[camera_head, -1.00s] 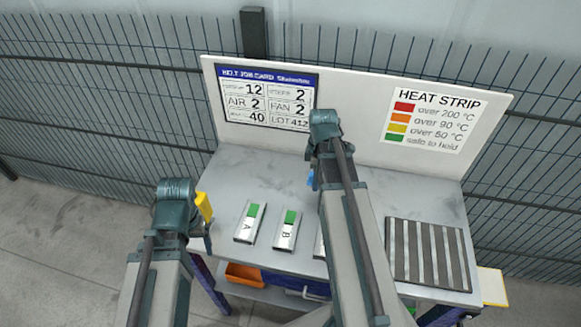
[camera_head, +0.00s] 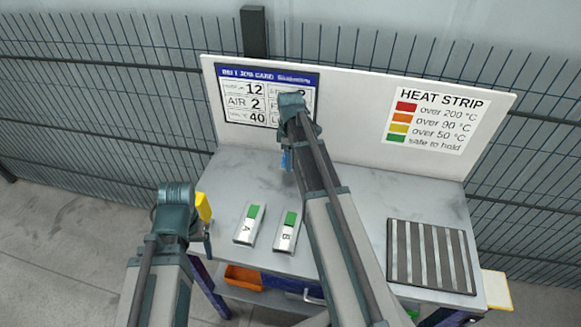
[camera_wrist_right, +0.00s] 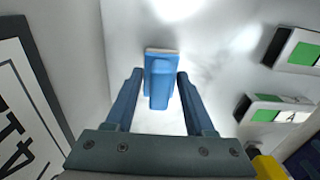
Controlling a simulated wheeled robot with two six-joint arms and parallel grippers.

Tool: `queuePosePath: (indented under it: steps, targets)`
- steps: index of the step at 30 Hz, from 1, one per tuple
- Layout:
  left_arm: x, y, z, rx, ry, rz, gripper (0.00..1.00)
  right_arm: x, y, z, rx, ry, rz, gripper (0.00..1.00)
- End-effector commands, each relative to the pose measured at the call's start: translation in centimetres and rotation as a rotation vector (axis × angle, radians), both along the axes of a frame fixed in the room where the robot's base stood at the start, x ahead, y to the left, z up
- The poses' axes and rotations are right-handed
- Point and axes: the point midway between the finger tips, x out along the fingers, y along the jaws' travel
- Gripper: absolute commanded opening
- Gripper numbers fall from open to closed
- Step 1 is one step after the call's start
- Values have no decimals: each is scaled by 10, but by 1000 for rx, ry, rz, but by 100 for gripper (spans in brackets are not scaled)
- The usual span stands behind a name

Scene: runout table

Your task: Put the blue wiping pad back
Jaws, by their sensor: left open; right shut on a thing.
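The blue wiping pad (camera_wrist_right: 160,68) is between the fingers of my right gripper (camera_wrist_right: 158,88) in the right wrist view. The gripper is shut on its upright blue grip, and a pale edge shows along the pad's far side. In the head view a bit of blue (camera_head: 287,160) shows below my right wrist, over the back left of the table (camera_head: 370,190); my arm hides the rest. I cannot tell whether the pad touches the tabletop. My left gripper (camera_head: 206,238) is open by the table's left edge, mostly hidden behind its wrist.
Two metal pieces with green patches, A (camera_head: 249,224) and B (camera_head: 287,232), lie at the front left. A striped dark plate (camera_head: 431,255) lies at the right. A white back panel (camera_head: 355,120) stands behind. A yellow object (camera_head: 203,207) is at the left edge.

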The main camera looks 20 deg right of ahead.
Motion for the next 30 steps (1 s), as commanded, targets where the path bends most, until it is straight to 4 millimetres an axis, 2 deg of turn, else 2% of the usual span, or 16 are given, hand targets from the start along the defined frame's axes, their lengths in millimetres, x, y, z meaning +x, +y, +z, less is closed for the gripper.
queuePosePath:
  steps: [1, 5, 19, 20, 21, 24, 30]
  targets:
    - [0, 0, -16, 0, 0, 0, 82, -1, 0, -16, 0, 0, -1, 10]
    - [0, 0, -31, 0, 0, 0, 82, -2, 0, -31, 0, 0, 0, 10]
    - [0, 0, -35, 0, 0, 0, 82, -2, 0, -35, 0, 0, 0, 10]
    - [0, 0, -33, 0, 0, 0, 82, -2, 0, -33, 0, 0, 0, 60]
    - [0, 0, -33, 0, 0, 0, 82, -2, 0, -33, 0, 0, 0, 67]
    - [0, 0, -33, 0, 0, 0, 82, -2, 0, -33, 0, 0, 0, 84]
    - [0, 0, -33, 0, 0, 0, 82, -2, 0, -33, 0, 0, 0, 84]
